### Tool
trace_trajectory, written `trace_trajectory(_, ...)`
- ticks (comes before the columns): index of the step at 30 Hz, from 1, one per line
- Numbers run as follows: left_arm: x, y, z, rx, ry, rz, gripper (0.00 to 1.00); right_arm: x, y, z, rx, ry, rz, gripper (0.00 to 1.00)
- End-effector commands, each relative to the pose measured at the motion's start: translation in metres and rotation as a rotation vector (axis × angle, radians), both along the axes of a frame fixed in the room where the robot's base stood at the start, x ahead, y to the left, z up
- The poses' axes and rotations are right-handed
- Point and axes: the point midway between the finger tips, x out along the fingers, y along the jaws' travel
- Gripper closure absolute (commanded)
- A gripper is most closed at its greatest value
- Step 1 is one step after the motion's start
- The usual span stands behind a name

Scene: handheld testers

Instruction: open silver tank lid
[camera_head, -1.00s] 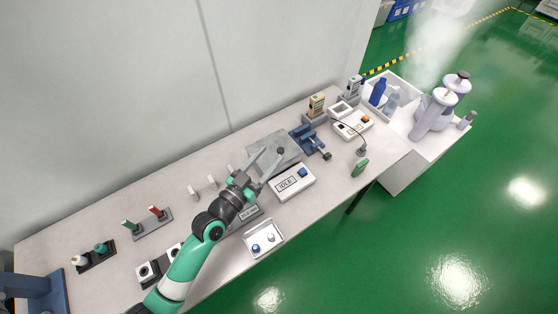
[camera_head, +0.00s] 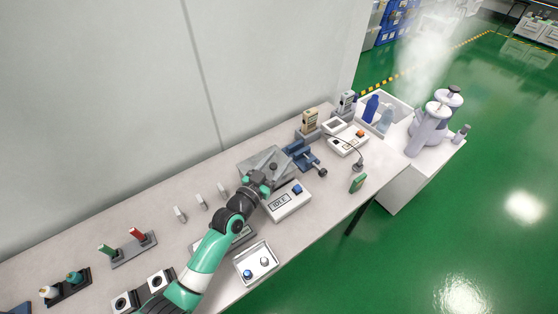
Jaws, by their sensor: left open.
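A flat silver-grey metal tank with a lid (camera_head: 251,160) sits at the back middle of the bench. A small dark knob (camera_head: 273,167) shows on top of it. My left gripper (camera_head: 268,174) is open at the near side of the lid, close to the knob. The arm and wrist hide part of the tank's front. I cannot tell whether the fingers touch the knob. The lid looks shut. My right gripper is not in view.
A white tester reading IDLE (camera_head: 292,204) stands right beside the gripper. A blue vise (camera_head: 302,156) is behind it to the right. A white tray (camera_head: 257,262) with two small knobs lies in front. White canisters (camera_head: 427,133) with vapour stand at the far right.

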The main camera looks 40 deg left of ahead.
Motion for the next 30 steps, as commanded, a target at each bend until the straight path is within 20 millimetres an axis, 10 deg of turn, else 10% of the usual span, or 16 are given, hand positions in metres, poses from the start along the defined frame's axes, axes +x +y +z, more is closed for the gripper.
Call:
trace_trajectory(10,0.0088,0.0014,0.0003,0.000,0.001,0.000,0.42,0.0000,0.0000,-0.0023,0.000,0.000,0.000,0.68)
trace_trajectory(20,0.0086,0.0014,0.0003,0.000,0.000,0.000,0.99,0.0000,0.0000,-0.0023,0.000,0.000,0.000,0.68)
trace_trajectory(30,0.0085,0.0014,0.0003,0.000,0.000,0.000,1.00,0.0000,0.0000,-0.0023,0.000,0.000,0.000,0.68)
